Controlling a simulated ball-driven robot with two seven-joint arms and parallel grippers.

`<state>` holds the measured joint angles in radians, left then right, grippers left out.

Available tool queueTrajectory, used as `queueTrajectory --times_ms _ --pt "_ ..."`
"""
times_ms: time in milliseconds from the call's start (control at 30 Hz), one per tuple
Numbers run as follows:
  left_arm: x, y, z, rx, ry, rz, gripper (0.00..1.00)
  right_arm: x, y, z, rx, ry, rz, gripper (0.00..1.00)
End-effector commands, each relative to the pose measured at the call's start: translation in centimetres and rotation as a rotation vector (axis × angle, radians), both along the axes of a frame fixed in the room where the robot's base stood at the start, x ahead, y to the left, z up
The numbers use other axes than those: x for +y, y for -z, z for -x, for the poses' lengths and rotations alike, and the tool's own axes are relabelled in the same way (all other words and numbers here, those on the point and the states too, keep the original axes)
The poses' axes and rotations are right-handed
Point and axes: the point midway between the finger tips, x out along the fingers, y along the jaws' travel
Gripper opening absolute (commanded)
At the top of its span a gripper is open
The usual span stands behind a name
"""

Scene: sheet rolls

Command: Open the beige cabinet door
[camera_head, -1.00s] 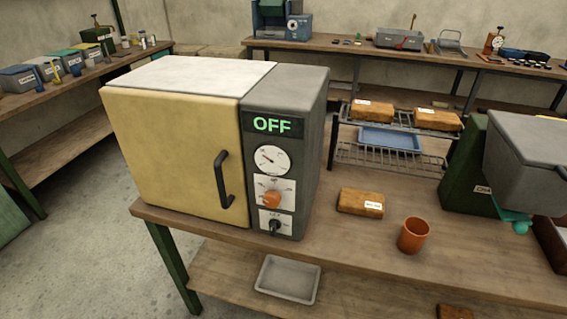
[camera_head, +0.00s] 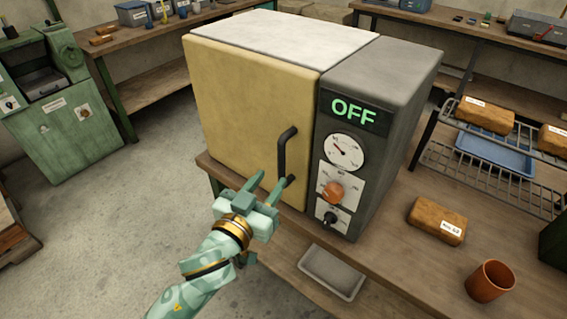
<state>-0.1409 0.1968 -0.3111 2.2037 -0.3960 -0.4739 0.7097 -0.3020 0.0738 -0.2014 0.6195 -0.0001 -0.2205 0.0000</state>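The beige cabinet door (camera_head: 245,115) is the front of a boxy oven-like cabinet on the workbench. It looks shut flush with the grey control panel. Its black vertical handle (camera_head: 283,152) is near the door's right edge. My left gripper (camera_head: 272,182) is in front of the door's lower right part, by the lower end of the handle. Its two fingers are apart and point up toward the door, with nothing seen between them. I cannot tell whether a finger touches the handle. My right gripper is not in view.
The grey control panel (camera_head: 347,125) reads OFF and has a gauge, an orange knob (camera_head: 333,192) and a black switch. A brown block (camera_head: 437,221) and an orange cup (camera_head: 490,281) stand to the right. A grey tray (camera_head: 331,271) lies on the lower shelf.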

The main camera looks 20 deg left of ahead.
Motion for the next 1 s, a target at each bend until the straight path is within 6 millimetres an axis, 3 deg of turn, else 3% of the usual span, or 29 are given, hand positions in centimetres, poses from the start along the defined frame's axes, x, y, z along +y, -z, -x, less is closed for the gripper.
queueTrajectory --times_ms 100,300,700,833,1000 --pt "-0.4 0.1 -2.8 -0.001 0.0 -0.002 0.36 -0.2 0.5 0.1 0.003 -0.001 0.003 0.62" --pt "-0.9 0.1 -5.8 0.001 0.001 0.0 0.36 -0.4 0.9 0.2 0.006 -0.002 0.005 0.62" --pt "-1.0 0.1 -6.8 0.002 0.0 0.0 0.36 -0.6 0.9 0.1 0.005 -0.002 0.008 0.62" --pt "-1.0 0.1 -6.7 0.002 0.0 0.0 0.02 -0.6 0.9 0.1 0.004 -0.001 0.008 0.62" --pt "-1.0 0.1 -6.7 0.002 0.001 0.0 0.0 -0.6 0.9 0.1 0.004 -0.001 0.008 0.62"
